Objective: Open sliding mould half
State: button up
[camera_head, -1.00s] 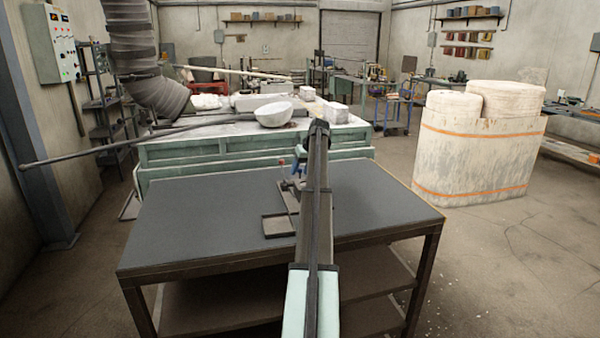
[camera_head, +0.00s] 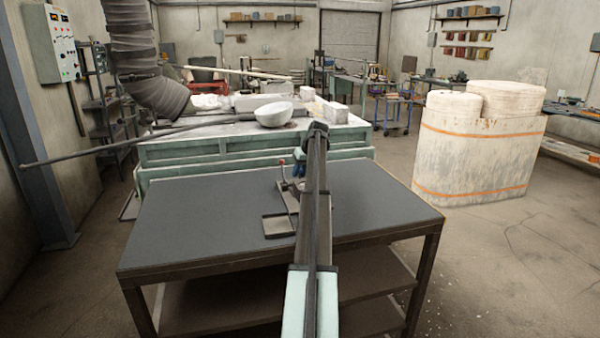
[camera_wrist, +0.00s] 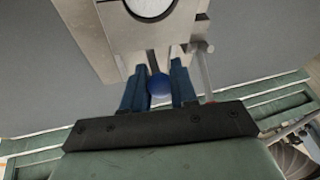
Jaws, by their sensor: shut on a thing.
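The mould (camera_wrist: 145,35) is a grey metal block with a round pale opening, seen at the top of the wrist view. A blue ball knob (camera_wrist: 159,85) on a dark rod sticks out from its near side. My gripper (camera_wrist: 159,92) has its blue fingers on both sides of the knob and is shut on it. In the head view, my arm hides most of the mould and the knob. The mould's low grey base (camera_head: 279,225) and a red-tipped lever (camera_head: 283,163) show left of my arm on the table.
The dark table top (camera_head: 190,215) is bare to the left and right of the mould. Behind it stands a green furnace bench (camera_head: 190,157) with a white bowl (camera_head: 274,114) on top. A long dark ladle handle (camera_head: 95,151) reaches out to the left.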

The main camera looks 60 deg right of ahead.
grip_shut()
jog(key=w+d, duration=0.5)
jog(key=d, duration=0.1)
jog(key=shift+w+r, duration=0.1)
jog(key=shift+w, duration=0.3)
jog(key=o, duration=0.7)
grip_release()
jog(key=shift+c, duration=0.2)
jog(key=shift+o, duration=1.2)
jog(key=v, duration=1.3)
jog(key=shift+s+r, duration=0.15)
jog(key=shift+r, duration=0.15)
jog(key=shift+a, duration=0.15)
